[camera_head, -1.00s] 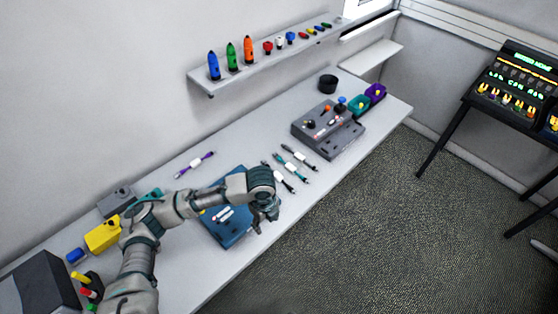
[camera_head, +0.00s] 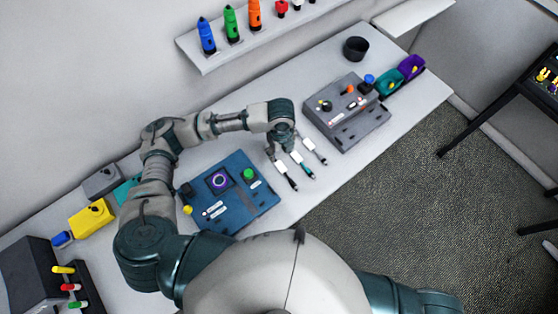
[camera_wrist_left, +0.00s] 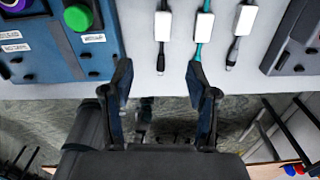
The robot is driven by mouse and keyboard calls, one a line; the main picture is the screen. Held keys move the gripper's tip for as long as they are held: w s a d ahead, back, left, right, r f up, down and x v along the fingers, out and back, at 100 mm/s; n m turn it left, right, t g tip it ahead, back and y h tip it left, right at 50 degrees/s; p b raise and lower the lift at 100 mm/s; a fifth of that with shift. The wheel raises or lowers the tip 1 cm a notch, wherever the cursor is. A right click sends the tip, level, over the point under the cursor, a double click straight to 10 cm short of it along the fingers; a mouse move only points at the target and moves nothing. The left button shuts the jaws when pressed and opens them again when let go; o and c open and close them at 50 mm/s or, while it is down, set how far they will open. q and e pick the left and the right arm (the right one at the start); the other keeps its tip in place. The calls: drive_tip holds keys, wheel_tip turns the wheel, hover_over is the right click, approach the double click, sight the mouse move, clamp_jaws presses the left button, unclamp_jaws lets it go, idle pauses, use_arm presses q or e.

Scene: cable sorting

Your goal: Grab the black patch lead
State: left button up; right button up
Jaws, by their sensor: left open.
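Three short leads with white labels lie side by side on the table. The left one (camera_head: 286,175) has a black cable and plug; it also shows in the left wrist view (camera_wrist_left: 161,42). My left gripper (camera_head: 284,148) is over the far ends of the leads. In the left wrist view its jaws (camera_wrist_left: 158,84) are open and empty, with the black lead's plug in line with the gap and the teal lead near the right finger. My right gripper is not in view.
A blue panel box (camera_head: 232,190) with a green button lies left of the leads. A grey device box (camera_head: 347,112) stands to their right. The table's front edge is close.

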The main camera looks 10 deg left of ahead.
use_arm(q)
hover_over(281, 166)
drive_tip(key=d, duration=0.1)
drive_tip(key=f, duration=0.7)
drive_tip(key=shift+d+f, duration=0.2)
drive_tip(key=shift+f, duration=0.2)
drive_tip(key=f, duration=0.1)
drive_tip(key=a+f, duration=0.1)
drive_tip(key=f, duration=0.1)
drive_tip(key=a+f, duration=0.1)
drive_tip(key=f, duration=0.1)
drive_tip(key=shift+f+p, duration=0.25)
drive_tip(key=shift+p, duration=0.1)
drive_tip(key=shift+d, duration=0.15)
drive_tip(key=shift+d, duration=0.15)
drive_tip(key=c, duration=0.3)
drive_tip(key=shift+d+r, duration=0.1)
drive_tip(key=shift+d, duration=0.1)
clamp_jaws()
drive_tip(key=shift+a, duration=0.15)
